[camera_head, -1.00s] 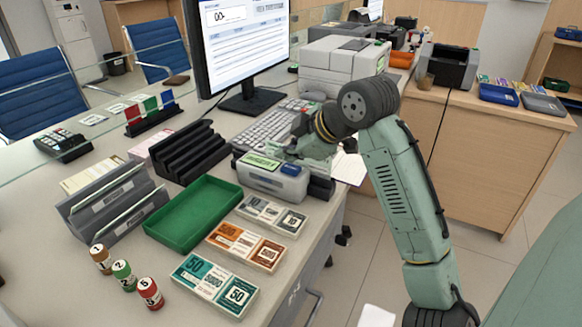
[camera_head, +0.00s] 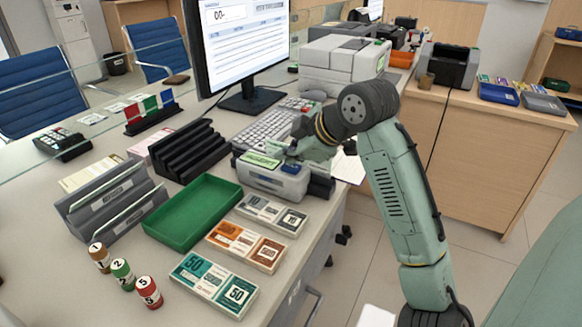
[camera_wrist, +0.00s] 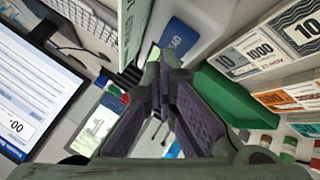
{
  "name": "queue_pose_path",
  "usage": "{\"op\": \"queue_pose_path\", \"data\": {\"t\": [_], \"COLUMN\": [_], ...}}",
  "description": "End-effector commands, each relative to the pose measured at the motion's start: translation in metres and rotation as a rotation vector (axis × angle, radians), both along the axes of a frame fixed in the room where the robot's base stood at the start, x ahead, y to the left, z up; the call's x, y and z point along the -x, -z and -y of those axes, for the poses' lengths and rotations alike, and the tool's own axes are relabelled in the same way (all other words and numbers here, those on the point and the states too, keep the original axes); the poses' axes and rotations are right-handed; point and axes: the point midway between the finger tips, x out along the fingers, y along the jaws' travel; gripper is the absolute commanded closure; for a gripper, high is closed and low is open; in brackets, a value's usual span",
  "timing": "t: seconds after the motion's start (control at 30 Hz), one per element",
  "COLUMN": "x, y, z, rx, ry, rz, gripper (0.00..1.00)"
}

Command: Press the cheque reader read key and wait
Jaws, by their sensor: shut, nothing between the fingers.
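The cheque reader (camera_head: 270,184) is a pale grey box on the counter, right of the black slotted rack. It has a green panel (camera_head: 261,160) on top and a blue key (camera_head: 291,168) at its right. In the wrist view the blue key (camera_wrist: 180,38) with white lettering shows just beyond the fingertips. My gripper (camera_wrist: 165,62) is shut and empty, its fingers pointing at the key. In the head view my gripper (camera_head: 288,154) is over the reader and partly hidden by my wrist. I cannot tell whether the fingertips touch the key.
A green tray (camera_head: 192,212) and several banknote bundles (camera_head: 270,214) lie in front of the reader. A keyboard (camera_head: 265,132) and monitor (camera_head: 240,45) stand behind it. A grey printer (camera_head: 340,65) is at the back right. The counter edge drops off to the right.

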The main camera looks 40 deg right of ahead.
Motion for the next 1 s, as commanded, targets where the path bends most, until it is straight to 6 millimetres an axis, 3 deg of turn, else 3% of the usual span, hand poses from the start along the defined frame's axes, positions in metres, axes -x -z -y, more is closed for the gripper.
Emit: {"op": "queue_pose_path", "data": {"t": [1.0], "x": [-0.0001], "y": [0.0081], "z": [-0.0005], "rx": [0.000], "ry": [-0.001], "rz": [-0.001], "gripper": [1.00]}}
